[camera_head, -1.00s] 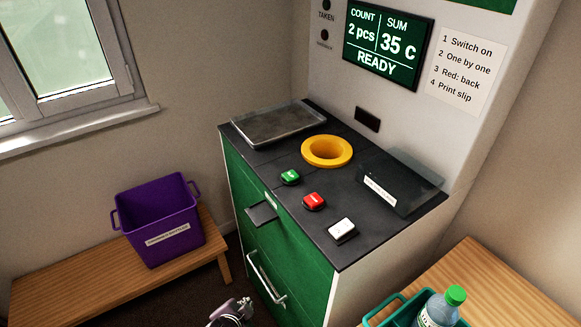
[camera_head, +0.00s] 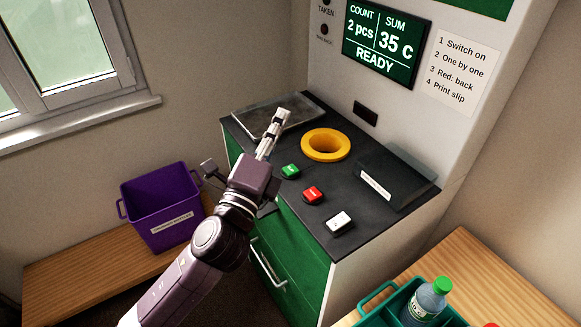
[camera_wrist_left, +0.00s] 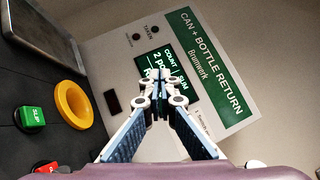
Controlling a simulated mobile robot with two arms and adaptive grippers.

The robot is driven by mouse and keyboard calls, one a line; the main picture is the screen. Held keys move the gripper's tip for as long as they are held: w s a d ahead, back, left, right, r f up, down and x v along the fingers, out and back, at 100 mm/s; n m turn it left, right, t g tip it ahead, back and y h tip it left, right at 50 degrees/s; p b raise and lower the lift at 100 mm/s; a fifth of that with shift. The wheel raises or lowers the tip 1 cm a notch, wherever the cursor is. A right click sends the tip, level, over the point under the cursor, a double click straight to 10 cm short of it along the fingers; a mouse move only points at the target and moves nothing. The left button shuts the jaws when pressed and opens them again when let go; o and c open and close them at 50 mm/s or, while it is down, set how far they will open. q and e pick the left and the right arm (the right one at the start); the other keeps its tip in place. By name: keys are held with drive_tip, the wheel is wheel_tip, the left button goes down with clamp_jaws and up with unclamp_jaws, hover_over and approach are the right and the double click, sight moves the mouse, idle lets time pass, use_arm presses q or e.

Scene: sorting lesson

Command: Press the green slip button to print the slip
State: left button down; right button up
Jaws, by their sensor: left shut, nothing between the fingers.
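The green slip button (camera_head: 290,171) sits on the dark top of the return machine, in front of the yellow ring. In the left wrist view the green button (camera_wrist_left: 30,118) shows at the left edge with a white label. My left gripper (camera_head: 281,113) is shut and empty. In the head view it appears up and left of the green button, over the metal tray, apart from the button. In the left wrist view its fingertips (camera_wrist_left: 159,80) meet in front of the screen. The screen (camera_head: 382,42) reads 2 pcs, 35 C, READY. My right gripper is not in view.
A red button (camera_head: 313,195) and a white button (camera_head: 339,221) stand near the green one. The yellow ring (camera_head: 326,145), metal tray (camera_head: 250,125) and a dark box (camera_head: 395,185) share the top. A purple bin (camera_head: 160,212) stands left; a teal crate (camera_head: 375,300) holds a bottle (camera_head: 425,300).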

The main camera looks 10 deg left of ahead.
use_arm(q)
drive_tip(key=s+d+r+m+g+h, duration=0.15)
drive_tip(key=d+r+m+h, duration=0.35)
drive_tip(key=m, duration=0.5)
drive_tip(key=s+d+r+m+g+h, duration=0.1)
drive_tip(key=d+r+m+g+h, duration=0.15)
drive_tip(key=d+m+h, duration=0.55)
drive_tip(key=d+f+m+g+h, duration=0.1)
drive_tip(key=d+f+m+g, duration=0.2)
drive_tip(key=m, duration=0.6)
drive_tip(key=d+f+m+g+h, duration=0.1)
drive_tip(key=d+m+g, duration=0.1)
drive_tip(key=m+g, duration=0.55)
drive_tip(key=w+a+f+m+y, duration=0.5)
drive_tip(key=a+f+m+y, duration=0.15)
drive_tip(key=f+m, duration=0.25)
drive_tip(key=w+a+f+m+y, duration=0.1)
drive_tip(key=w+a+y, duration=0.1)
drive_tip(key=a, duration=0.3)
drive_tip(key=w+a+f+m+t+y, duration=0.1)
drive_tip(key=w+a+m+y, duration=0.1)
drive_tip(key=a, duration=0.4)
drive_tip(key=shift+w+a+f+y, duration=0.15)
drive_tip(key=shift+w+a+y, duration=0.3)
drive_tip(key=shift+y, duration=0.8)
drive_tip(key=shift+w+d+f, duration=0.1)
drive_tip(key=shift+d+f, duration=0.05)
